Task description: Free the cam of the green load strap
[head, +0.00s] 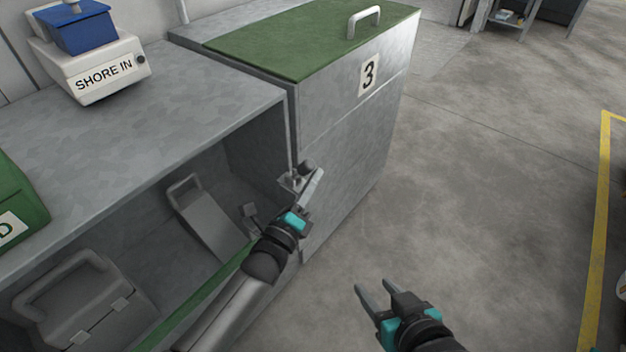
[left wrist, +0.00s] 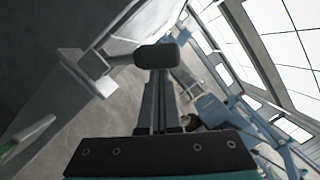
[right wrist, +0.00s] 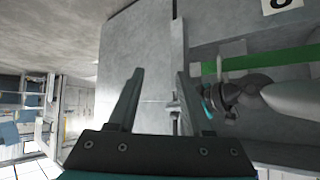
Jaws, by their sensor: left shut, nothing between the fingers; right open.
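The green load strap (head: 205,300) runs across the front of the open bay; it also shows in the right wrist view (right wrist: 260,62). A metal fitting with a dark rounded knob (head: 306,166), apparently the cam lever, is at the bay's right post. My left gripper (head: 315,178) is shut and empty at this fitting. In the left wrist view the knob (left wrist: 157,56) lies across the fingertips; I cannot tell whether they touch. The cam is partly hidden by my left gripper. My right gripper (head: 378,297) is open and empty over the floor, right of the fitting.
A grey cabinet (head: 345,150) marked 3, with a green lid, stands behind the fitting. Grey handled cases (head: 85,305) sit inside the bay. A SHORE IN box (head: 95,65) stands on top. The floor at right is clear up to a yellow line (head: 597,220).

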